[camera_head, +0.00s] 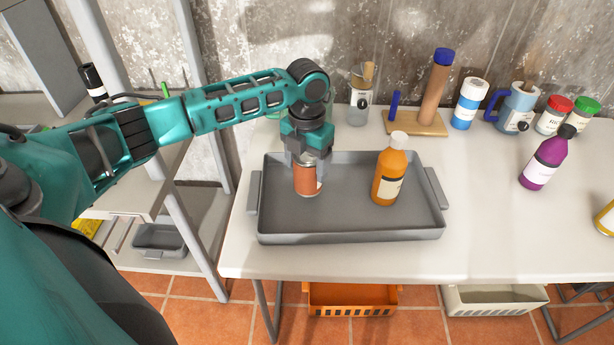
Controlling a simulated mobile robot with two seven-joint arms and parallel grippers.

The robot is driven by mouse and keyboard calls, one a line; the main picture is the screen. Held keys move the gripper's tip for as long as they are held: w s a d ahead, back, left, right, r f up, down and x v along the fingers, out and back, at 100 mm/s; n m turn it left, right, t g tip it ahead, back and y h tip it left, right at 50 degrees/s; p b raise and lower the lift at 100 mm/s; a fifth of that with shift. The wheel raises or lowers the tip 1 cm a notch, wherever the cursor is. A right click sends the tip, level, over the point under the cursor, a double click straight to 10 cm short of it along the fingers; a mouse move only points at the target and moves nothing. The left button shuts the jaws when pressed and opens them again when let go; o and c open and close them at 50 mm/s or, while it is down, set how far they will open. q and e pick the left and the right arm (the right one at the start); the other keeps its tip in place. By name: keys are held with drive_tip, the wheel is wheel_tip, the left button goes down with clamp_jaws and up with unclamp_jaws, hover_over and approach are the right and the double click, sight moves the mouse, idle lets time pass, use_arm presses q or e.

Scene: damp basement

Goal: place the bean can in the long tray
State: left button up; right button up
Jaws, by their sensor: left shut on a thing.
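The bean can (306,182), orange-red with a pale label patch, is upright in the left part of the long grey tray (350,238). My left gripper (308,163) comes down from above and is shut on the can's upper part. I cannot tell whether the can's base touches the tray floor. The fingers and wrist hide the can's top. An orange bottle (389,172) with a white cap stands in the tray to the right of the can. My right gripper is not in view.
Behind the tray are a utensil jar (360,108) and a wooden stand (416,124). To the right are a blue-and-white bottle (467,104), a blue mug (513,112) and a purple bottle (544,160).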

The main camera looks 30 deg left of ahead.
sight(307, 177)
use_arm(q)
drive_tip(key=shift+f, duration=2)
drive_tip(key=shift+f, duration=0.2)
drive_tip(key=o, duration=1.5)
drive_tip(key=shift+c, duration=0.2)
wheel_tip(307, 177, up, 12)
drive_tip(key=shift+r+p, duration=0.2)
drive_tip(key=shift+p, duration=0.15)
drive_tip(key=shift+s+f, duration=0.1)
